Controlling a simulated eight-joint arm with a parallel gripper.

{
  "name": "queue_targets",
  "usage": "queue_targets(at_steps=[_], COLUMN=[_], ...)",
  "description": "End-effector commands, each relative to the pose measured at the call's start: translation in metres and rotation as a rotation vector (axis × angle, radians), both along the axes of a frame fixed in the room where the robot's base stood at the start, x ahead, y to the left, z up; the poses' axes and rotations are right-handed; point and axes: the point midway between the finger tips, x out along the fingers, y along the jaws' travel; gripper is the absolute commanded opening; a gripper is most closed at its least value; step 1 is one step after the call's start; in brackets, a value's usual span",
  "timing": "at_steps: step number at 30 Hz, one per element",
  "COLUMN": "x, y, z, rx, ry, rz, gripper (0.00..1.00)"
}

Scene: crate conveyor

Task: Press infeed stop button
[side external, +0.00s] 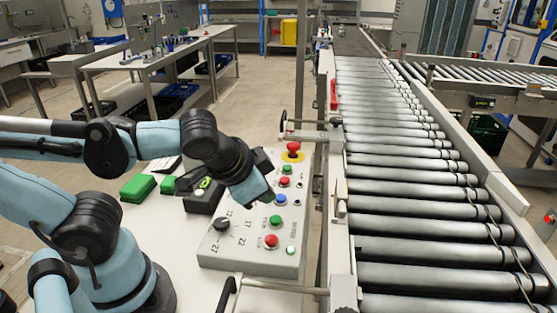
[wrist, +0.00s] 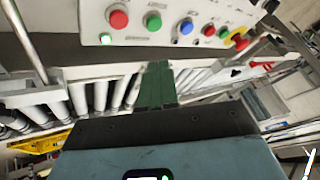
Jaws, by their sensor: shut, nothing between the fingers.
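The grey control panel (side external: 215,248) lies beside the conveyor. It carries red, green and blue buttons; their labels are too small to read, so I cannot tell which is infeed stop. In the side view a red button (side external: 271,241) is near the front, with a green button (side external: 275,220) and blue button (side external: 281,199) behind it. Another red button (side external: 285,183) is farther back. The wrist view shows the near red button (wrist: 119,19), green button (wrist: 153,22) and blue button (wrist: 186,27) in a row.
A red mushroom emergency button (side external: 292,147) on yellow stands at the panel's far end. A black selector knob (side external: 222,225) is at its left. Green blocks (side external: 138,188) lie on the white table. The roller conveyor (side external: 410,190) and its metal rail run along the right.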

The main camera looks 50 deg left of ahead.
Motion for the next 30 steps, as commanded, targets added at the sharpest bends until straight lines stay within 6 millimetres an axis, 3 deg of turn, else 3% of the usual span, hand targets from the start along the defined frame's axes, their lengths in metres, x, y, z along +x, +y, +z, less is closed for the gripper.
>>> queue_targets(at_steps=[13,30], x=[-0.006,-0.005], y=[-0.022,-0.022], z=[0.023,0.017], rx=[0.211,0.218], ry=[-0.112,-0.116], rz=[-0.102,-0.104], gripper=[0.00,0.00])
